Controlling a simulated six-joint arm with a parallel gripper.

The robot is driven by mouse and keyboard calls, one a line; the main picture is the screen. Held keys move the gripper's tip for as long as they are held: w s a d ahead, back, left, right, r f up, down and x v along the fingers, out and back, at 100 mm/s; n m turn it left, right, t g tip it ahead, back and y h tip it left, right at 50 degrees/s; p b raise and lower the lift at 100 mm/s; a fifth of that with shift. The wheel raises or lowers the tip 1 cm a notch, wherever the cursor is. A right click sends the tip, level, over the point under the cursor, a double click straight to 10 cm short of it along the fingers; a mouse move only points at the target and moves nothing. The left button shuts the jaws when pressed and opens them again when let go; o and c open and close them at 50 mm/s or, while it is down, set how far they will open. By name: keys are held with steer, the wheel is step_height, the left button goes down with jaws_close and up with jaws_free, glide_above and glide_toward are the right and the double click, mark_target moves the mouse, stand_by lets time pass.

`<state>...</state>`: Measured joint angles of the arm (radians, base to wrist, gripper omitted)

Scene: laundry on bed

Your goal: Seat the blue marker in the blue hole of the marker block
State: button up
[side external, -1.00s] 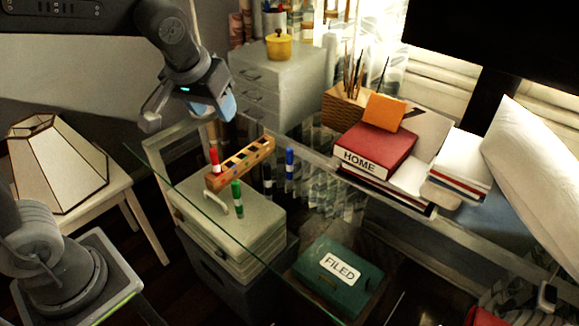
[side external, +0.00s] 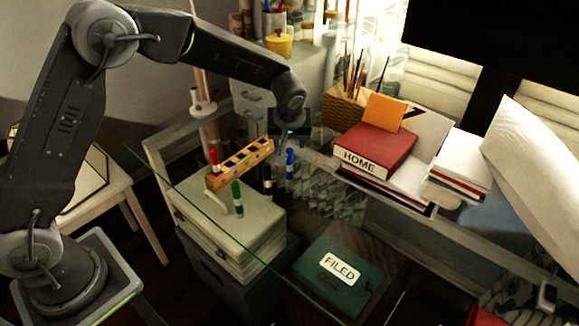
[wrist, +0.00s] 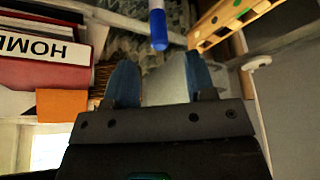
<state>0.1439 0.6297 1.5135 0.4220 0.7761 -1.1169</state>
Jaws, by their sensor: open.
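The blue marker (side external: 290,164) stands upright on the glass desk, right of the wooden marker block (side external: 240,166). My gripper (side external: 288,144) is open just above and around the marker's top in the side view. In the wrist view, the blue marker (wrist: 158,28) lies beyond my two blue fingertips (wrist: 161,75), lined up with the gap between them and not gripped. The block (wrist: 230,20) shows at the top right there. The block's blue hole cannot be singled out clearly.
A green marker (side external: 237,198) and a black marker (side external: 267,181) stand on the glass near the block. A red HOME binder (side external: 375,150) on a stack lies to the right, with a brush basket (side external: 345,107) behind.

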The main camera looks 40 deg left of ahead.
mark_target(290, 156)
steer(key=x, duration=0.8)
steer(key=shift+s+d+f, duration=0.15)
steer(key=shift+s, duration=0.05)
steer(key=shift+c, duration=0.4)
jaws_close()
